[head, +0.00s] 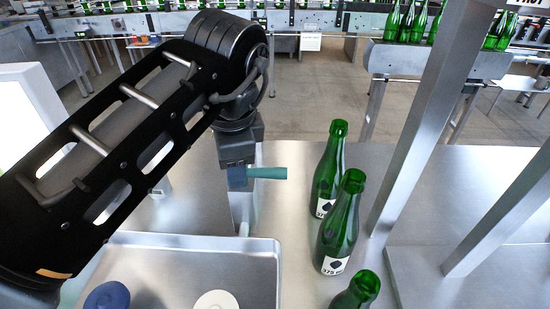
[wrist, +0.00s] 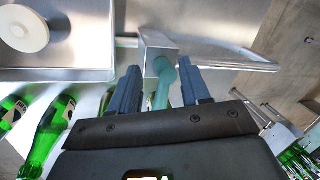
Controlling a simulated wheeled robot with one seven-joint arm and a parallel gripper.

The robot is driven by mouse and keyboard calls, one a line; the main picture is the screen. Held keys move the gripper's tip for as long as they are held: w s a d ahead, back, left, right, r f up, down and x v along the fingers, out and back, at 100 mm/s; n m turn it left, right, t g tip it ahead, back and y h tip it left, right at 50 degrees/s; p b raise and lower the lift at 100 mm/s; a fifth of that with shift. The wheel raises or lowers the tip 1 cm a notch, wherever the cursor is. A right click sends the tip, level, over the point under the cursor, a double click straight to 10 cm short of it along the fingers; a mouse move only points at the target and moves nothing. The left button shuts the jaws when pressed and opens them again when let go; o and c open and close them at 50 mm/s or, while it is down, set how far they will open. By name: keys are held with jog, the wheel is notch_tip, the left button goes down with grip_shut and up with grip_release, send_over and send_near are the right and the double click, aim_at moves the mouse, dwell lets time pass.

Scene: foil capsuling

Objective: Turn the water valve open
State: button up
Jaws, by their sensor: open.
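The water valve's teal lever (head: 267,173) sticks out to the right beside my gripper in the head view. In the wrist view the lever (wrist: 161,92) runs from a rounded end near a pale metal block (wrist: 157,46) down between my fingers. My gripper (wrist: 160,88) is open, with one blue finger on each side of the lever and gaps showing. In the head view my gripper (head: 238,179) points down at the lever and hides part of it. I cannot tell whether a finger touches it.
Green bottles (head: 339,225) stand on the steel table just right of the lever. A metal tray (head: 262,250) with round pieces lies in front. Slanted metal posts (head: 425,125) rise at the right. Conveyors with bottles (head: 400,59) stand behind.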

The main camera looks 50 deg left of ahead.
aim_at(268, 170)
jog(key=w+d+r+m+h, duration=0.1)
jog(key=w+d+r+m, duration=0.3)
jog(key=w+r, duration=0.15)
jog(key=shift+t, duration=0.4)
jog(key=f+b, duration=0.2)
jog(key=a+f+b, duration=0.1)
jog(key=f+b, duration=0.3)
jog(key=f, duration=0.1)
jog(key=shift+a+f, duration=0.1)
jog(key=shift+a, duration=0.15)
jog(key=shift+c, duration=0.4)
grip_shut()
